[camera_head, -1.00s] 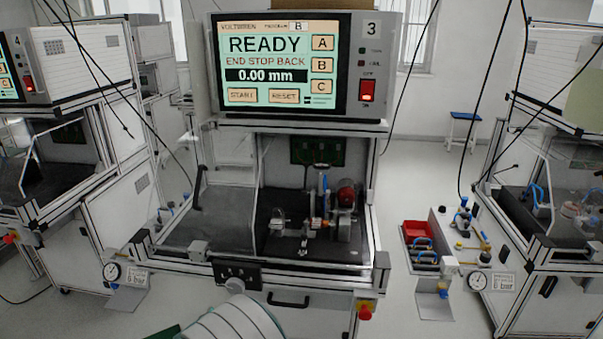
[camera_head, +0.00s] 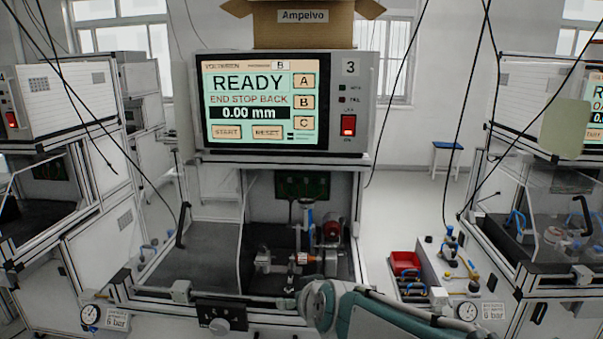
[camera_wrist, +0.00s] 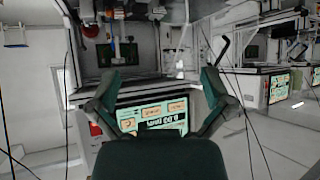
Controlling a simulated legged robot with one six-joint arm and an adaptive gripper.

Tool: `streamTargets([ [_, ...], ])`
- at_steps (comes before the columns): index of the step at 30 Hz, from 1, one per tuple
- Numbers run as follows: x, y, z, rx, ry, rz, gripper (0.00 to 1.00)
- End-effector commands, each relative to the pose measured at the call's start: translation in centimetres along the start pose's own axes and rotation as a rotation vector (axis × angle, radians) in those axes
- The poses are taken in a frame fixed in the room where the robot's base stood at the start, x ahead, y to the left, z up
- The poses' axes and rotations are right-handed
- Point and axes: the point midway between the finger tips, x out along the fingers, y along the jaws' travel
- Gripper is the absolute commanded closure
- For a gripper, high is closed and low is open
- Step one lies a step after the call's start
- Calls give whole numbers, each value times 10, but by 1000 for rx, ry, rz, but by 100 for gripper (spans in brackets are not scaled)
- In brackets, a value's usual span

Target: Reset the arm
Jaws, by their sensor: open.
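My gripper (camera_wrist: 160,82) shows in the wrist view with its two dark green fingers spread apart and nothing between them. That view is upside down; the test station's lit screen (camera_wrist: 155,112) appears beyond the fingers. In the head view my green and grey arm reaches in from the bottom right, across the front edge of station 3. The gripper itself cannot be made out there. The station's screen (camera_head: 262,103) reads READY, END STOP BACK, 0.00 mm. The fixture (camera_head: 300,258) inside the station holds a part with a copper-coloured section.
A cardboard box (camera_head: 302,30) stands on top of the station. A clear cover (camera_head: 195,245) is at the station's left. A red bin (camera_head: 405,262) and small tools lie on the side bench to the right. Similar stations stand left and right. Black cables hang down.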

Motion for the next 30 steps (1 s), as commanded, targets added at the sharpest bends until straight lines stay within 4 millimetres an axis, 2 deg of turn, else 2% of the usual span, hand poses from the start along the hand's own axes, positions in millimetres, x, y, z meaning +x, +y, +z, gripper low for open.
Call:
streamTargets([
  [1, -20, 10, 7, 17, -25, 10, 0],
  [6, -81, 36, 46, 77, -148, 53, 0],
  [12, -148, 60, 105, 168, -300, 152, 0],
  [15, -174, 67, 131, 212, -363, 204, 0],
  [18, -189, 71, 148, 242, -405, 241, 0],
  [21, -196, 72, 156, 255, -424, 257, 0],
  [30, -196, 72, 156, 255, -426, 256, 0],
])
